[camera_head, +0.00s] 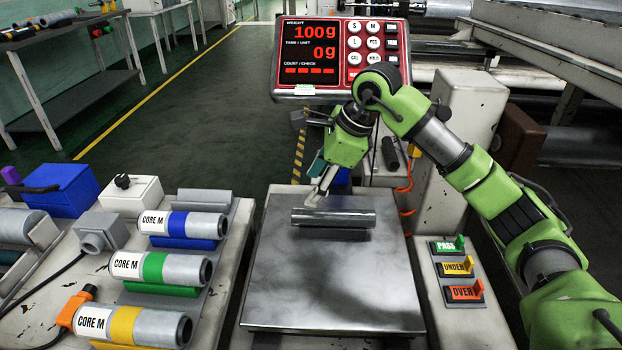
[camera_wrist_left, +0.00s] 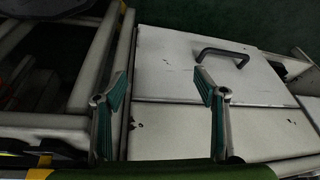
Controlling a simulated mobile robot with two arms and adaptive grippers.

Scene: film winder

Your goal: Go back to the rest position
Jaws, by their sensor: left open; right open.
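In the head view my right gripper (camera_head: 318,180) is open above the far left part of the scale's metal plate (camera_head: 300,285). A short silver cylinder (camera_head: 333,213) lies on the plate, just below and to the right of the fingertips. I cannot tell whether a fingertip touches it. The scale display (camera_head: 337,50) reads 100g and 0g. My left gripper (camera_wrist_left: 163,112) shows only in the left wrist view. It is open and empty in front of a pale cabinet with a dark handle (camera_wrist_left: 222,56).
Rolls labelled CORE M with blue (camera_head: 183,222), green (camera_head: 160,267) and yellow (camera_head: 132,323) bands lie on the left bench. PASS (camera_head: 447,246), UNDER (camera_head: 457,267) and OVER (camera_head: 465,291) tabs stand right of the scale. The floor behind the left bench is clear.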

